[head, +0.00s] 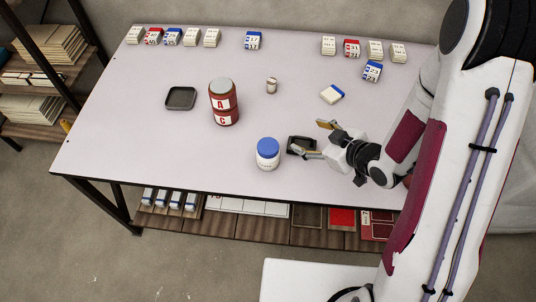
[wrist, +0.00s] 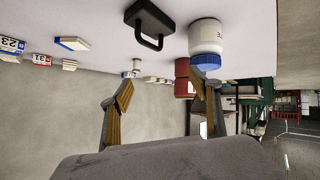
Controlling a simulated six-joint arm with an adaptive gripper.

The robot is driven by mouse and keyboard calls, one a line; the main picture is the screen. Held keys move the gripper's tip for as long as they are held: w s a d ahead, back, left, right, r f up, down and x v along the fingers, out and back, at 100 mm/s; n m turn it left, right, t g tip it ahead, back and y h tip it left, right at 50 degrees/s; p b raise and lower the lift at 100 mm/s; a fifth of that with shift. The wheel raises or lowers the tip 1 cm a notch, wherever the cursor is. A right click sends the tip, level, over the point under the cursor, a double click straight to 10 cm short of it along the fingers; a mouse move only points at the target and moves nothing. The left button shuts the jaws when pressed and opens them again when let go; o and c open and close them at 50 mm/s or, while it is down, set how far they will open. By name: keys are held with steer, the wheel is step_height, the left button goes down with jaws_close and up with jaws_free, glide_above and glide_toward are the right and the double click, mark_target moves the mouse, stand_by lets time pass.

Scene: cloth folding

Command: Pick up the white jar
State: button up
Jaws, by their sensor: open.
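The white jar (head: 268,160) with a blue lid stands upright near the front edge of the table, right of its middle. In the wrist view, which looks upside down, the jar (wrist: 206,36) is at the upper right, its lid close to the right fingertip in the picture. My gripper (head: 311,138) is open and empty, to the right of the jar in the head view. Its two spread fingers also show in the wrist view (wrist: 162,88). The jar is not between them. I cannot tell whether a finger touches it.
A black handled object (wrist: 148,19) lies beside the jar, partly behind my gripper in the head view. Number blocks (head: 253,41) line the back.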

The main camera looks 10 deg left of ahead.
mark_target(271, 148)
steer(key=s+a+f+y, duration=0.2)
steer(key=s+a+y, duration=0.2)
steer(key=s+a, duration=0.1)
steer(key=shift+s+a+f+y, duration=0.3)
steer(key=shift+a+y, duration=0.1)
steer(key=shift+a, duration=0.15)
steer(key=shift+w+a, duration=0.1)
steer(key=shift+x, duration=1.2)
steer(key=shift+f, duration=0.1)
steer(key=shift+w+d+x, duration=0.1)
steer(key=shift+x, duration=1.15)
steer(key=shift+w+d+x, duration=0.15)
steer(key=shift+x, duration=1.15)
steer(key=shift+f, duration=0.2)
jaws_close()
